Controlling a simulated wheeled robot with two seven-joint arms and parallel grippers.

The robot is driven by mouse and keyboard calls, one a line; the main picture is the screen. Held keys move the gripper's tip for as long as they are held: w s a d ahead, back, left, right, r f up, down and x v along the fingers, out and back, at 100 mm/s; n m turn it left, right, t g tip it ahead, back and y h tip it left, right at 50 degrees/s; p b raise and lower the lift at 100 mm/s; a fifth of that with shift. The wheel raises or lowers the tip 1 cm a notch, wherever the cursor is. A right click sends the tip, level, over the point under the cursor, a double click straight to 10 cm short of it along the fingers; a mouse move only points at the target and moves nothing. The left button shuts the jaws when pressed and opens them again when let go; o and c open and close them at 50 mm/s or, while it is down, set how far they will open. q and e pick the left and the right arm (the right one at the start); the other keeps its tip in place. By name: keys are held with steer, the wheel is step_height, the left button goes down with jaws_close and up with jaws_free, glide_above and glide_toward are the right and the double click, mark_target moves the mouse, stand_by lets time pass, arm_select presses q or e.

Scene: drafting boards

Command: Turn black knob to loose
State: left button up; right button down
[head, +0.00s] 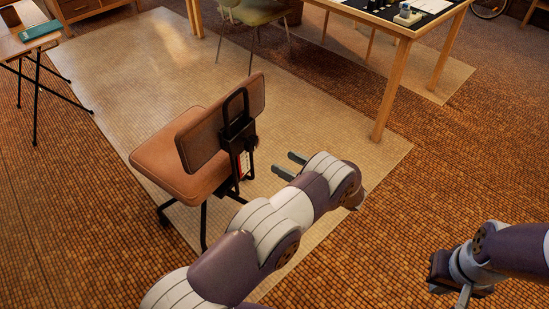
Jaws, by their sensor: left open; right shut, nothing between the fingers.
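A brown swivel chair (175,150) stands left of centre with the rear of its backrest (196,139) turned towards me. A black bracket (237,132) is fixed behind the backrest. A small dark shape at the bracket's right side looks like the black knob (254,141); its setting is too small to read. A red and white label (243,164) hangs below it. My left gripper (282,161) is open and empty, a little right of and below the knob, apart from it in the picture. My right gripper (463,297) is shut and empty at the lower right, far from the chair.
A wooden table (405,30) with small items stands at the top right, and a green chair (257,12) is beside it. A side table with a teal book (38,31) is at the upper left. The pale rug (120,70) has free room.

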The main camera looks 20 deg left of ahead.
mark_target(254, 146)
arm_select(q)
steer(key=x, duration=0.8)
steer(key=r+x, duration=0.1)
steer(key=x, duration=0.4)
steer(key=shift+s+a+r+b, duration=0.1)
steer(key=shift+s+a+b, duration=0.05)
steer(key=shift+s+b, duration=0.2)
steer(key=c, duration=1)
